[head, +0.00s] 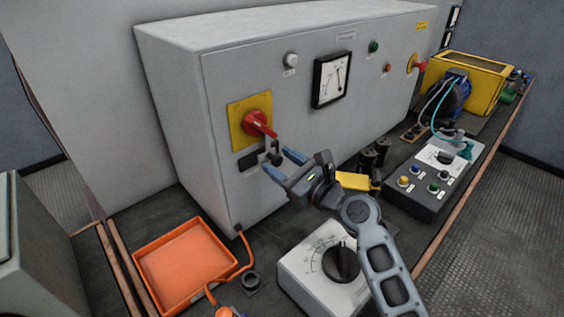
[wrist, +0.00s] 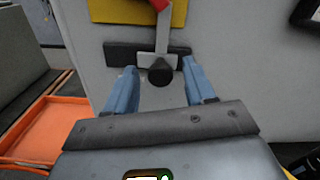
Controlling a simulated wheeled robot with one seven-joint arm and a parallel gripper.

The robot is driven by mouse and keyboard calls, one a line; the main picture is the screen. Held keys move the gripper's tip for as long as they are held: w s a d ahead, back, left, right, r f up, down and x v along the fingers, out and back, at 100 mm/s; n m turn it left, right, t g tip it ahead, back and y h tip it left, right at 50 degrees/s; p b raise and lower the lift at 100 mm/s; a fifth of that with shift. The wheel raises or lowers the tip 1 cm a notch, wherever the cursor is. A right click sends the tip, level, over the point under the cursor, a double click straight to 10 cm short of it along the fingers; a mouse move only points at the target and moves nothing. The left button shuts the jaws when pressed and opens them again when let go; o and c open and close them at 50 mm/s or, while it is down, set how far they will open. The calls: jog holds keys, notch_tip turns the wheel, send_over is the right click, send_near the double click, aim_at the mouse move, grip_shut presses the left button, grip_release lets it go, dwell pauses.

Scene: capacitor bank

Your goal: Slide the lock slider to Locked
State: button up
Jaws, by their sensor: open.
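The lock slider is a dark knob (wrist: 160,74) on a small grey plate, set on a dark horizontal rail (wrist: 120,52) on the cabinet front. In the head view the rail (head: 247,161) sits just below a yellow plate (head: 240,107) with a red rotary handle (head: 260,124). My gripper (head: 281,164) is open in front of the rail. In the wrist view its blue fingers (wrist: 158,68) stand left and right of the knob, with gaps on both sides. Dark rail shows on both sides of the knob. No lettering on it is readable.
An orange tray (head: 185,262) lies at the lower left of the bench. A grey box with a black dial (head: 340,262) stands below my arm. A control box with coloured buttons (head: 432,187) is to the right. The grey cabinet (head: 220,80) rises behind the gripper.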

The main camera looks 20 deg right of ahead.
grip_shut()
dwell(0.6)
